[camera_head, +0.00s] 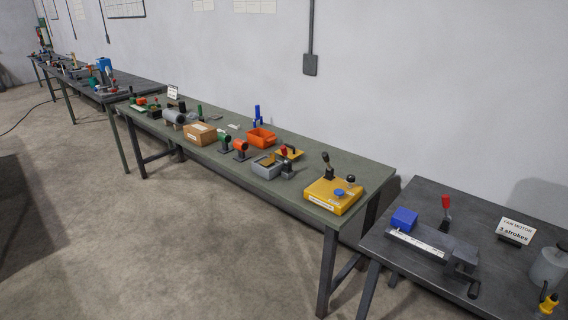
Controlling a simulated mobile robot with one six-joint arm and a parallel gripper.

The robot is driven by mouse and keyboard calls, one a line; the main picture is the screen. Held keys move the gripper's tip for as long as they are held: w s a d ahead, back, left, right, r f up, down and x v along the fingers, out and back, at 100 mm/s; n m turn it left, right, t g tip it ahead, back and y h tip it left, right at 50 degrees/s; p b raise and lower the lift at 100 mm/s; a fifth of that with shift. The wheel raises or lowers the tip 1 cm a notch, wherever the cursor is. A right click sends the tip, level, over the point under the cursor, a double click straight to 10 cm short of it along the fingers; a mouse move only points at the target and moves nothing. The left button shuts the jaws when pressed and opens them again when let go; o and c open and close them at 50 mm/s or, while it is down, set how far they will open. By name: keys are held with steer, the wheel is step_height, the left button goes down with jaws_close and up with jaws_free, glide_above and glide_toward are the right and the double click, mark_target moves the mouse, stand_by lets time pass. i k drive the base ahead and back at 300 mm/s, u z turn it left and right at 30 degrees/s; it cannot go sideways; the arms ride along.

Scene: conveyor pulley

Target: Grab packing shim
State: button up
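I cannot make out with certainty which thing is the packing shim. A small flat pale piece (234,126) lies on the green table (300,204), behind the cardboard box (200,134); it is too small to tell what it is. A grey bin (266,168) on the same table holds something brownish that I cannot identify. An orange bin (262,137) stands behind it. My gripper is not in view.
A yellow fixture (334,196) with black knobs stands at the green table's right end. The dark table (410,262) at right bears a blue block (404,218), a vise-like tool (432,243) and a "FAN MOTOR 3 strokes" sign (517,231). Open floor (190,245) lies in front.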

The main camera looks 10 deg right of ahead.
mark_target(265, 162)
steer(key=u, duration=0.15)
steer(key=i, duration=0.9)
steer(key=z, duration=0.1)
steer(key=k, duration=0.65)
steer(key=u, duration=0.5)
steer(key=i, duration=1)
steer(key=u, duration=0.5)
